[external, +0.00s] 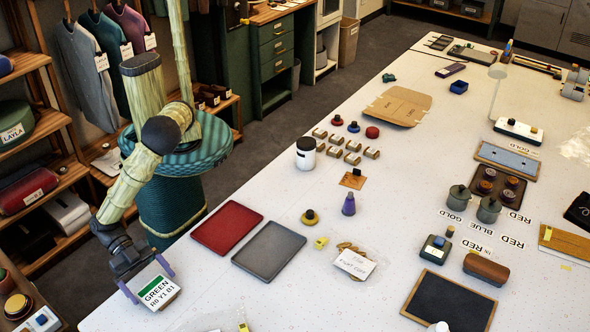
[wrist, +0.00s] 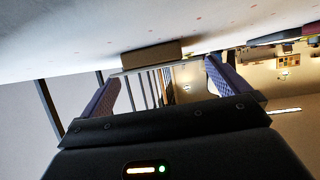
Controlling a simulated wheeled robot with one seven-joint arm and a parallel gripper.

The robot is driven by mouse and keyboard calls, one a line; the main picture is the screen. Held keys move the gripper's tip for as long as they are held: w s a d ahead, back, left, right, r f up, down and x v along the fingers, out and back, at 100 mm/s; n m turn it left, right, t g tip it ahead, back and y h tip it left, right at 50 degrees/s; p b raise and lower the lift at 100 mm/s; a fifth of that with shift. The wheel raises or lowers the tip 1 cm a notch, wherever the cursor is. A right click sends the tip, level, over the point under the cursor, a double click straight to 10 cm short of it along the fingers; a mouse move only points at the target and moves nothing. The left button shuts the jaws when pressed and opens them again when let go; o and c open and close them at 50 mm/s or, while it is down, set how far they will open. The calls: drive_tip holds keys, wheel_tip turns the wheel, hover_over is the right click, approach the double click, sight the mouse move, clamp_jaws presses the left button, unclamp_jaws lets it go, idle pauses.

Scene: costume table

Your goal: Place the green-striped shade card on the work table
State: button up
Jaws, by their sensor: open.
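The green-striped shade card (external: 158,293), white with a green band and the print "GREEN R0 Y1 B1", is at the near left edge of the work table (external: 215,290). My gripper (external: 153,286) is open, with its purple fingers on either side of the card. In the wrist view, my gripper (wrist: 160,82) has its fingers spread, and a brown block (wrist: 152,54) with a thin pale edge (wrist: 150,70) shows between and beyond the tips. The pale edge looks like the card seen edge-on. I cannot tell whether either finger touches it.
A red tray (external: 227,227) and a grey tray (external: 269,250) lie beyond the card. A note (external: 355,264), a purple cone (external: 348,205) and a dark board (external: 450,300) lie farther right. The table between card and grey tray is clear. Shelves (external: 40,190) stand at left.

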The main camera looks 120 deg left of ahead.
drive_tip(key=d+b+v, duration=0.1)
drive_tip(key=v, duration=0.9)
drive_tip(key=shift+s+a+b, duration=0.2)
drive_tip(key=shift+a+b, duration=0.2)
drive_tip(key=shift+a, duration=0.15)
drive_tip(key=shift+r, duration=0.1)
